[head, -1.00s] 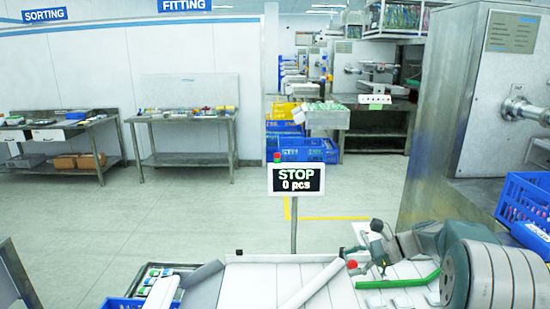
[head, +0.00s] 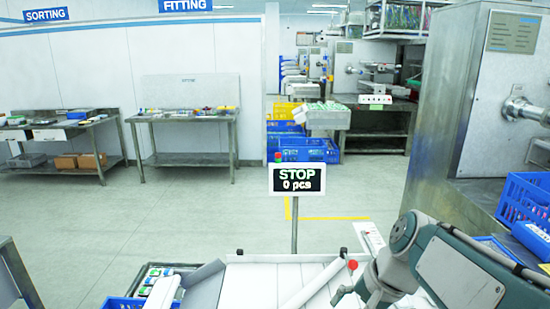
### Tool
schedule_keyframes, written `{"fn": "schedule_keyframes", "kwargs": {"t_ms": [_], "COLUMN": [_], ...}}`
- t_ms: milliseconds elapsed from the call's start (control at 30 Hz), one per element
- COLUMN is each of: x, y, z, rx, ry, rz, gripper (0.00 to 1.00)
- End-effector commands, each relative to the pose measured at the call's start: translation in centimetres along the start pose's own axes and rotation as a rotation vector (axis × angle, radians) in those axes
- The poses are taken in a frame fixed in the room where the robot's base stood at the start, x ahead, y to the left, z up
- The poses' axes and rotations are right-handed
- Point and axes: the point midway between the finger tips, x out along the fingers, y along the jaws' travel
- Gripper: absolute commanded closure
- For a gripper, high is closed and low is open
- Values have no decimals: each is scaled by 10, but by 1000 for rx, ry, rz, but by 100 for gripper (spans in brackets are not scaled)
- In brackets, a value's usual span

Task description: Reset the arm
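My arm reaches in from the lower right. My gripper (head: 345,296) is at the bottom edge, low over the white surface (head: 262,280) of the bench, pointing down and left. Only part of it shows, dark and partly cut off, so I cannot tell whether it is open or shut. I see nothing held in it. A small red knob (head: 352,265) stands just above and left of my wrist. The dosing display (head: 297,179) reads STOP, 0 pcs, on a post behind the bench.
A tray of small green and white items (head: 155,280) and a blue crate (head: 122,303) are at the lower left. Blue crates (head: 525,200) and a large steel machine (head: 465,120) stand at the right. The floor behind the bench is clear.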

Motion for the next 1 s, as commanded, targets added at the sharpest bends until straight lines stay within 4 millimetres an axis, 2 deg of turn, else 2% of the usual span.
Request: {"fn": "schedule_keyframes", "kwargs": {"t_ms": [33, 200, 500, 700, 1000], "x": [-3, -10, -17, -17, -17], "y": [5, 25, 61, 74, 76], "z": [10, 34, 67, 76, 77], "rx": [-52, -233, -547, -669, -686], "ry": [33, 140, 320, 390, 396], "rz": [14, 76, 187, 233, 240], "gripper": [22, 22, 22, 22, 22]}}
